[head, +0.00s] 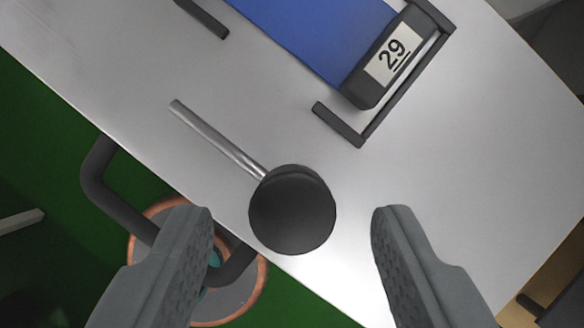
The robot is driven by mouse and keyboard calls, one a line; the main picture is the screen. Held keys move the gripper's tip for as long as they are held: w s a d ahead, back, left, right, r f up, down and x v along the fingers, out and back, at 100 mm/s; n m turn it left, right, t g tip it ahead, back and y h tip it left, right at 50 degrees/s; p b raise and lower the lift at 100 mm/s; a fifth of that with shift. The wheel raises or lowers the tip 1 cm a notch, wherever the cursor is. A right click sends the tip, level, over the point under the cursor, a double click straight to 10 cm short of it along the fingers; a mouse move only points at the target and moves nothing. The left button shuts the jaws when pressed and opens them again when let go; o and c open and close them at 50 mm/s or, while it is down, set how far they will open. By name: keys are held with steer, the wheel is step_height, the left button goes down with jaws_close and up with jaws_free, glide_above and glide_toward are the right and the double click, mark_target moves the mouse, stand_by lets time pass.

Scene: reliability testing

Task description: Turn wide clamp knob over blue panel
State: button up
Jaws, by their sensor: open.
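A black round knob (292,210) shows in the head view near the middle, close to the table's front edge. A thin silver rod (215,138) runs from it to the upper left. The blue panel (315,35) lies at the top, with a black end block (375,75) carrying a white label marked 29. My gripper (292,215) is open, with one grey finger left of the knob and one right of it. Neither finger visibly touches the knob. The depth between fingertips and knob is hard to judge.
A black bracket (362,138) frames the labelled end of the panel. A dark bar (205,18) lies at the top left. Below the white tabletop (480,180) are a dark curved handle (98,180) and an orange-rimmed disc (143,240) over a green floor. The tabletop right of the knob is clear.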

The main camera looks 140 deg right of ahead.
steer(key=shift+w+a+f, duration=0.2)
steer(key=shift+f, duration=0.45)
steer(key=shift+c, duration=0.2)
steer(key=c, duration=0.9)
